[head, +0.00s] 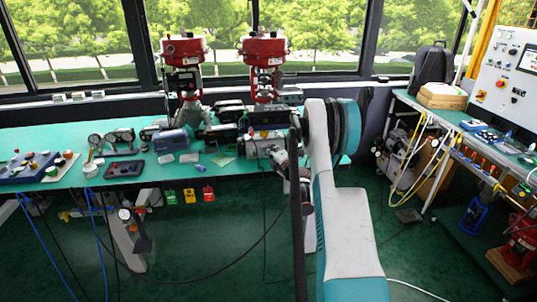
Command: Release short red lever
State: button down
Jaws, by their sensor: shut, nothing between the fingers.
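My arm, in white, teal and black, rises from the bottom of the head view and bends near the bench front. My gripper cannot be made out; the arm's own links seem to cover it. A pale valve-positioner unit (262,147) with small coloured parts on its face stands at the bench's front edge, just left of my arm. I cannot pick out a short red lever on it for certain. Contact between my gripper and the lever cannot be seen.
Two red-topped valve actuators (184,50) (264,50) stand at the back of the green bench (215,178). Tools and gauges lie along it. Green, yellow and red tags (189,195) hang at its front. A white control panel (510,75) stands right. Hoses cross the green floor.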

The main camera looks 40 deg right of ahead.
jog(key=s+d+f+n, duration=0.1)
jog(key=s+d+f, duration=0.1)
jog(key=f, duration=0.5)
jog(key=shift+d+f+n+g+y, duration=0.3)
jog(key=shift+d, duration=0.3)
jog(key=b+x, duration=0.2)
jog(key=x, duration=0.6)
jog(key=shift+f+b, duration=0.15)
jog(key=shift+b, duration=0.2)
jog(key=shift+x, duration=0.9)
